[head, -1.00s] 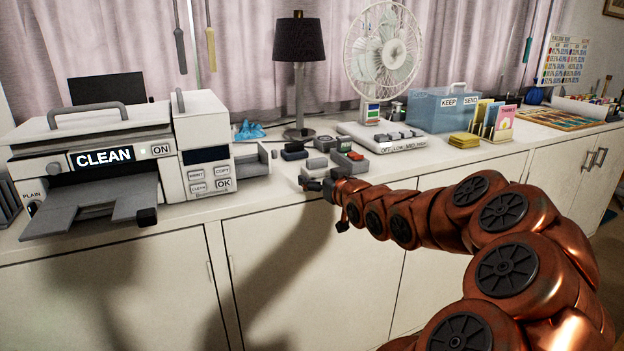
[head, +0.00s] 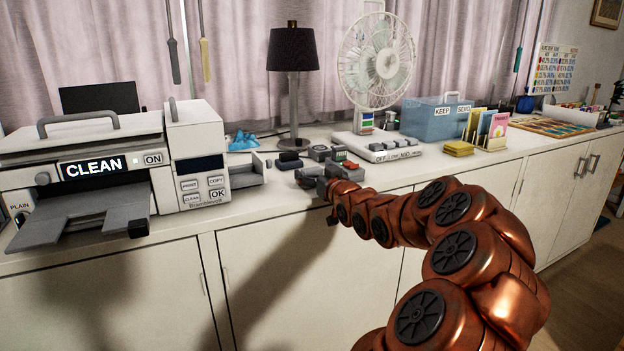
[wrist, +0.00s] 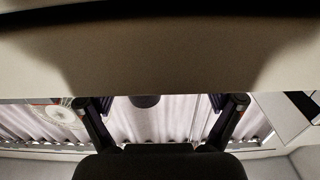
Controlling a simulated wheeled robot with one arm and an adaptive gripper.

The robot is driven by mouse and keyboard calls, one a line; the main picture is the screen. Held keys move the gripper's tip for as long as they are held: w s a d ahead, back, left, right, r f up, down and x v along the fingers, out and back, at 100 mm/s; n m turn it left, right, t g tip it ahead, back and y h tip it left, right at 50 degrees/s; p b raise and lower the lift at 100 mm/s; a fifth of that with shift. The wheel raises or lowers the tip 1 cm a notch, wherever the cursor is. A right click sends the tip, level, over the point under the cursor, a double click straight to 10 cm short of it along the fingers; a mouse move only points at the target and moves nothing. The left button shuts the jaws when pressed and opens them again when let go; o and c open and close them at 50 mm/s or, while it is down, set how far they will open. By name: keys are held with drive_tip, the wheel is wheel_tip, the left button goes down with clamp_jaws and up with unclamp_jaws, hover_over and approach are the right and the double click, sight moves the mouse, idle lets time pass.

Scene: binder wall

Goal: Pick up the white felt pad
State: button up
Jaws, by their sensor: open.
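I cannot make out a white felt pad for certain in either view. My gripper (head: 310,179) is at the front edge of the white counter (head: 255,204), just in front of a cluster of small grey, dark blue and red-topped blocks (head: 289,160). In the wrist view my gripper (wrist: 160,102) shows two dark fingers spread apart with nothing between them. A broad pale surface fills the top of that view, with the curtains below it.
A printer (head: 88,165) marked CLEAN stands at left, with a blue crumpled thing (head: 241,140) to its right. A black-shaded lamp (head: 291,50), a fan (head: 376,60), a blue box (head: 432,121) and yellow pads (head: 458,148) stand behind and right.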

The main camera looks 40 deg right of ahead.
drive_tip(key=shift+x, duration=0.8)
drive_tip(key=c, duration=1.3)
